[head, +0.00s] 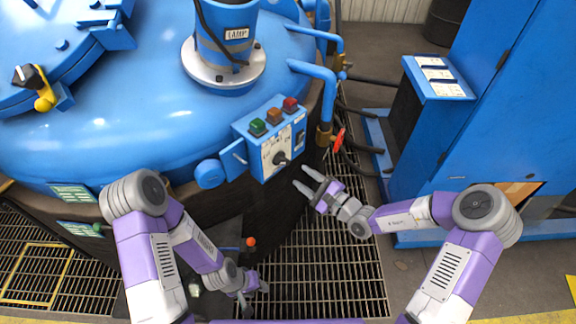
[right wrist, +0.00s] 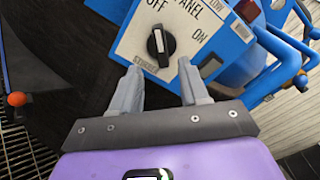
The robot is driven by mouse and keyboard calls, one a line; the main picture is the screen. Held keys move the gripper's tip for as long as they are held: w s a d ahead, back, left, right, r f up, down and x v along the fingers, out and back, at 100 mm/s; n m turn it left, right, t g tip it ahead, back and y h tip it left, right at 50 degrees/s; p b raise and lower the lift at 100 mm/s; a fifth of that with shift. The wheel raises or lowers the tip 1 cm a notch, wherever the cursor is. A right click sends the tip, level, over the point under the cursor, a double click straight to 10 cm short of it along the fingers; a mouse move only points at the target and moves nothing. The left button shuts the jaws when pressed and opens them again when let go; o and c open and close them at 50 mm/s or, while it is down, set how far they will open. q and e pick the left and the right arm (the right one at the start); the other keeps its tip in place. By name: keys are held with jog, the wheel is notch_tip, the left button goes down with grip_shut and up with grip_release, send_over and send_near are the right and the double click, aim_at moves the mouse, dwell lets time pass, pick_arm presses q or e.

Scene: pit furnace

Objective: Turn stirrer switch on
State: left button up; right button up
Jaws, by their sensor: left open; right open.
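The stirrer switch (head: 279,158) is a black rotary knob on a white plate on the front of the blue control box (head: 240,158). In the right wrist view, the knob (right wrist: 160,45) has a white mark that appears to line up with OFF; ON is to its right. My right gripper (head: 305,179) is open and empty, just right of and below the knob. Its fingertips (right wrist: 160,67) point toward the knob and look apart from it. My left gripper (head: 257,298) is open and low over the floor grating, away from the box.
A blue cabinet (head: 510,90) stands at the right. Floor grating (head: 330,260) lies below.

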aim_at(285, 163)
jog(key=b+x, duration=0.1)
jog(key=x, duration=0.6)
jog(key=shift+w+a+b, duration=0.15)
jog(key=shift+w+b, duration=0.05)
jog(key=shift+b, duration=0.1)
grip_shut()
